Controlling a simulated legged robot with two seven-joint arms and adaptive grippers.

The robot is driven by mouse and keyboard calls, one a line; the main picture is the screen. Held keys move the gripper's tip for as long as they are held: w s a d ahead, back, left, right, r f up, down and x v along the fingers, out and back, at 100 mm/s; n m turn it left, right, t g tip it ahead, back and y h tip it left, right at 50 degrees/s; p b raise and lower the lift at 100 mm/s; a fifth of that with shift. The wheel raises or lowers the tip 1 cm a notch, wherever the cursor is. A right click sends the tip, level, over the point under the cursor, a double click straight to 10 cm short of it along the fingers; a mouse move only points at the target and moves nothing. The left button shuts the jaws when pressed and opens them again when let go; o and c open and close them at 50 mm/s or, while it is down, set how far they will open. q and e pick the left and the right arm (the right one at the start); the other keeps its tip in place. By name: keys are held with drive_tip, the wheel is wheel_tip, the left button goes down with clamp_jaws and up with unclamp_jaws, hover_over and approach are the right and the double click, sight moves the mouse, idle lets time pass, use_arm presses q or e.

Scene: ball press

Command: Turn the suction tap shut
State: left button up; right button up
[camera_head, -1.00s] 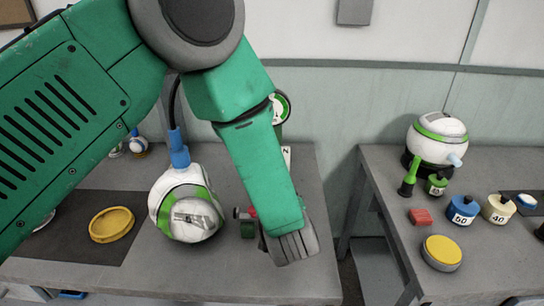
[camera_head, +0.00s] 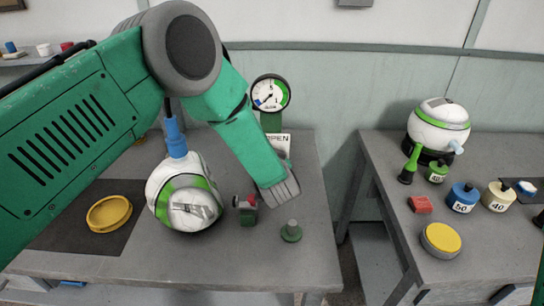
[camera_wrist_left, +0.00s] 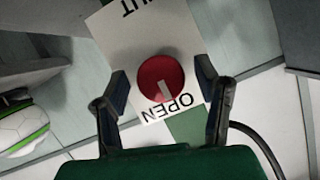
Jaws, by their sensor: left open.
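The suction tap is a round red knob (camera_wrist_left: 161,78) with a white pointer bar, mounted on a white plate (camera_wrist_left: 150,35). The plate reads OPEN near the gripper and has letters ending in UT at the far end. The pointer lies toward OPEN. My left gripper (camera_wrist_left: 162,82) is open, with one finger on each side of the knob; I cannot tell whether they touch it. In the head view the OPEN plate (camera_head: 279,139) is partly hidden by my left arm, and the knob and fingers are hidden. My right gripper is not in view.
A pressure gauge (camera_head: 270,93) stands behind my forearm. A white and green ball (camera_head: 186,192), a yellow ring (camera_head: 109,213) and a small green post (camera_head: 291,231) are on the left table. The right table holds another ball (camera_head: 438,125), weights and a yellow disc (camera_head: 441,240). A gap separates the tables.

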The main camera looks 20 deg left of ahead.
use_arm(q)
drive_tip(key=shift+w+a+f, duration=0.25)
drive_tip(key=shift+w+a, duration=0.15)
drive_tip(key=shift+a, duration=0.05)
drive_tip(key=shift+d, duration=0.25)
drive_tip(key=shift+c, duration=0.3)
drive_tip(key=shift+d+r, duration=0.1)
drive_tip(key=shift+d, duration=0.1)
drive_tip(key=c, duration=1.1)
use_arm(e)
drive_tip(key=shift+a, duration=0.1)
